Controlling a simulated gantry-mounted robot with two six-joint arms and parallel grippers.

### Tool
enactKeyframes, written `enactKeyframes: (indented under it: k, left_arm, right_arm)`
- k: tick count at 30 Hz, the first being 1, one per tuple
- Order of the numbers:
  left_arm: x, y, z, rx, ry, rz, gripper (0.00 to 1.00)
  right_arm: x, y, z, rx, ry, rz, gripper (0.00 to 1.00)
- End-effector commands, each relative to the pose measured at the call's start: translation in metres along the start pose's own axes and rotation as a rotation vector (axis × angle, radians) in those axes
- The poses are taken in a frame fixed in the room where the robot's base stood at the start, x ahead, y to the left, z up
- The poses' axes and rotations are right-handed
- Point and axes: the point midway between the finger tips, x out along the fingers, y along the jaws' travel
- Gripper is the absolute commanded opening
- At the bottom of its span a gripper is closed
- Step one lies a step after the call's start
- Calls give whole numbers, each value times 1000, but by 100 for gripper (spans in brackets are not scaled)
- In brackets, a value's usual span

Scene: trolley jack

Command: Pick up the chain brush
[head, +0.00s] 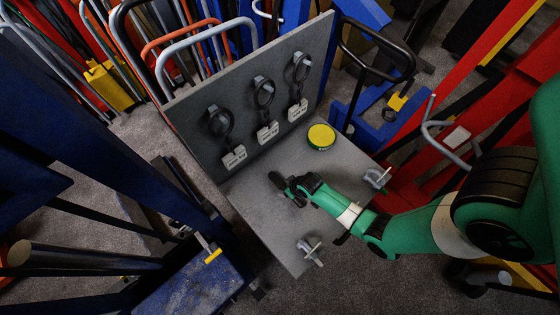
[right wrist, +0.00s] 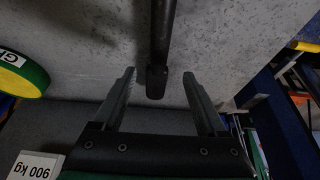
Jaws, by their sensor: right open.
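My right gripper (head: 290,187) reaches in from the right, over the grey trolley platform (head: 260,215). In the right wrist view my right gripper (right wrist: 158,76) is open, with one finger on each side of a dark bar-like handle. I take this to be the chain brush (right wrist: 157,45); its rounded end lies between the fingertips, with gaps visible on both sides. In the head view a dark piece, which looks like part of the chain brush (head: 277,180), shows just beyond the fingers. The rest of it is hard to separate from the gripper. My left gripper is not in view.
A yellow-and-green round tin (head: 321,137) stands on the platform near the upright grey panel (head: 190,125). Dark round fittings with white labels (head: 268,132) hang on that panel. Small metal clamps (head: 311,251) (head: 377,178) sit at the platform's edges. The platform's left part is clear.

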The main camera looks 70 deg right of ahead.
Motion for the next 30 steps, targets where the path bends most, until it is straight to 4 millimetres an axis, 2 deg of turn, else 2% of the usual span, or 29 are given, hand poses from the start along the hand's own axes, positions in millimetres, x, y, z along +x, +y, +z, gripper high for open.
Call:
enactKeyframes:
  k: [4, 12, 20, 30]
  left_arm:
    - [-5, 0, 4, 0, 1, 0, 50]
    - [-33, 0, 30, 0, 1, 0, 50]
    - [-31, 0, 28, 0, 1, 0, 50]
    - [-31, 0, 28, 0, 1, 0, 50]
  right_arm:
    - [7, 1, 0, 1, 1, 0, 75]
    - [50, 4, 0, 1, 0, -1, 75]
    - [50, 4, -2, 1, 1, -1, 73]
    - [50, 4, -2, 1, 1, -1, 12]
